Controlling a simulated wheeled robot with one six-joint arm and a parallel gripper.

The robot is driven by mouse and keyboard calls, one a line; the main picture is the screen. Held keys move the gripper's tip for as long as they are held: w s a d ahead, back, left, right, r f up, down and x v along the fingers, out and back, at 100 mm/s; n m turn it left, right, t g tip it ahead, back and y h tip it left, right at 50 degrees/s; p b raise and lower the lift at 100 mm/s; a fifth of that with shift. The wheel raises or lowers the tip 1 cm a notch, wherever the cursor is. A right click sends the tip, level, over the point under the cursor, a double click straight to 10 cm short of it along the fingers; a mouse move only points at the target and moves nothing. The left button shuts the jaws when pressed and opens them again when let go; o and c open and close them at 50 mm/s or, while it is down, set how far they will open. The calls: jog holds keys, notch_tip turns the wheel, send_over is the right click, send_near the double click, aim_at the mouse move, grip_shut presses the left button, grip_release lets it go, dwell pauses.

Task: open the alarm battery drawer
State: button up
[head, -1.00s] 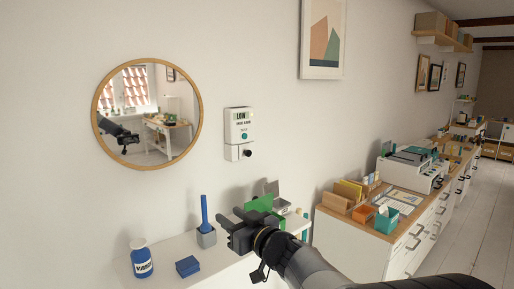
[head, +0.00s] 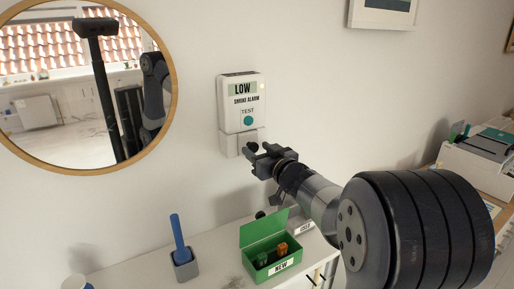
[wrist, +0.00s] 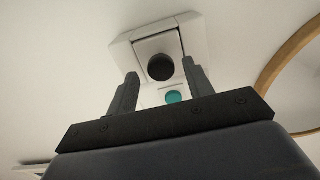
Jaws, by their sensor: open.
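The white smoke alarm (head: 242,98) hangs on the wall and reads LOW, with a teal TEST button (head: 248,120). The battery drawer (head: 232,143) is its white lower block and looks shut. A round dark knob (wrist: 161,67) stands on the drawer front; in the head view the knob (head: 253,147) is partly behind my fingers. My gripper (head: 258,158) is open in front of the drawer. In the wrist view, the knob appears between the two fingers of my gripper (wrist: 160,75), with gaps on both sides. I cannot tell how deep the fingers reach around it.
Below, a white shelf top (head: 135,272) holds an open green NEW box (head: 271,250) with batteries, a container marked USED (head: 304,229), and a grey holder (head: 185,265) with a blue stick. A round mirror (head: 172,90) hangs left of the alarm.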

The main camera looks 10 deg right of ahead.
jog(key=shift+w+a, duration=0.3)
jog(key=shift+w, duration=0.3)
jog(key=shift+c, duration=0.4)
grip_shut()
